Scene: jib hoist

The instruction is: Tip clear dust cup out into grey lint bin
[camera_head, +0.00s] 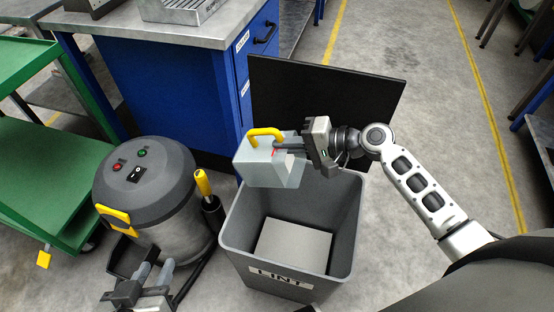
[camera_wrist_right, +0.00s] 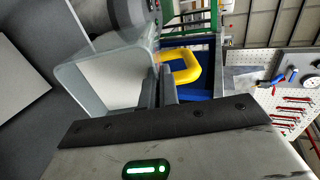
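The clear dust cup (camera_head: 270,170), a pale see-through box with a yellow handle (camera_head: 265,134), is held in the air over the back left rim of the grey lint bin (camera_head: 235,235). My right gripper (camera_head: 284,148) is shut on the cup near its handle. In the right wrist view the cup (camera_wrist_right: 108,78) is at the fingertips (camera_wrist_right: 165,80), with the yellow handle beside them. I cannot tell if dust is in the cup. The bin is open, labelled LINT, with a pale flat surface inside. My left gripper (camera_head: 153,272) is open and empty at the lower left.
A grey vacuum body (camera_head: 150,185) with a yellow latch stands left of the bin. A black panel (camera_head: 330,95) rises behind the bin. A blue cabinet (camera_head: 170,90) is at the back and a green cart (camera_head: 50,170) at the left. The floor right of the bin is clear.

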